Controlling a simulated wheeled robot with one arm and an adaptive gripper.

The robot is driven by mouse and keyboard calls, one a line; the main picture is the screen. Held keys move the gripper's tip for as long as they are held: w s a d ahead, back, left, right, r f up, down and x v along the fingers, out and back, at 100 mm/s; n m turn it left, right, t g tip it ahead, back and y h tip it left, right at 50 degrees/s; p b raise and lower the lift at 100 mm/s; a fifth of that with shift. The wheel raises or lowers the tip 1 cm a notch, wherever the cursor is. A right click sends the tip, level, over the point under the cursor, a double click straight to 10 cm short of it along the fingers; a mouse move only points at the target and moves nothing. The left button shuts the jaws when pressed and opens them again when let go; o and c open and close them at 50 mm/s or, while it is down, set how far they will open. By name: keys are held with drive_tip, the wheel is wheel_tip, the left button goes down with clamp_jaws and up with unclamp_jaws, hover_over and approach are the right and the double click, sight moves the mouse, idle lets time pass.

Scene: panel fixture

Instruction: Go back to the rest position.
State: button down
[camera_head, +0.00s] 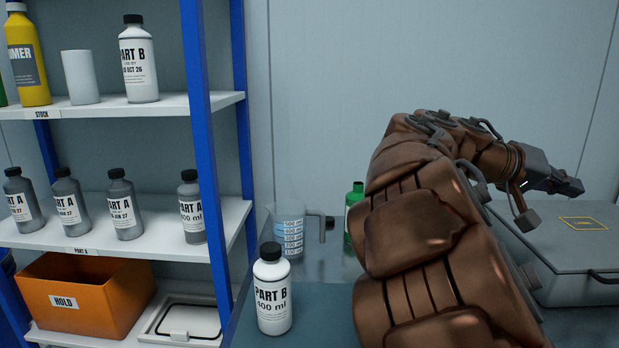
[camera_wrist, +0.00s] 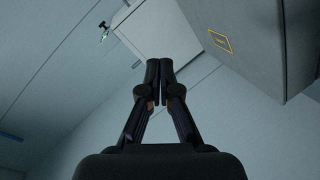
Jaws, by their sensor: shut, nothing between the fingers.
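My gripper (camera_head: 572,187) is at the right of the head view, at the end of my raised arm, above a grey case. It points to the right. In the wrist view its two dark fingers (camera_wrist: 160,72) are together, with nothing between them. My brown padded arm covers the right middle of the head view and hides part of the bench behind it.
A white PART B bottle (camera_head: 272,291) stands on the bench near a measuring jug (camera_head: 289,232) and a green bottle (camera_head: 352,200). The grey case (camera_head: 560,245) lies under my gripper. Blue-framed shelves (camera_head: 150,108) hold bottles and an orange HOLD bin (camera_head: 85,300) at left.

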drive_tip(key=s+a+f+n+y+p, duration=0.3)
drive_tip(key=s+a+y+p, duration=0.4)
drive_tip(key=s+a+p, duration=0.4)
drive_tip(key=s+a+f+n+g+y+p, duration=0.1)
drive_tip(key=s+a+f+n+y+p, duration=0.3)
drive_tip(key=s+a+y+p, duration=0.3)
drive_tip(key=s+a+p, duration=0.5)
drive_tip(key=s+a, duration=0.2)
drive_tip(key=s, duration=0.2)
drive_tip(key=shift+f+g+y, duration=0.3)
drive_tip(key=shift+f+y, duration=0.1)
drive_tip(key=shift+s+d, duration=0.1)
drive_tip(key=shift+d, duration=0.05)
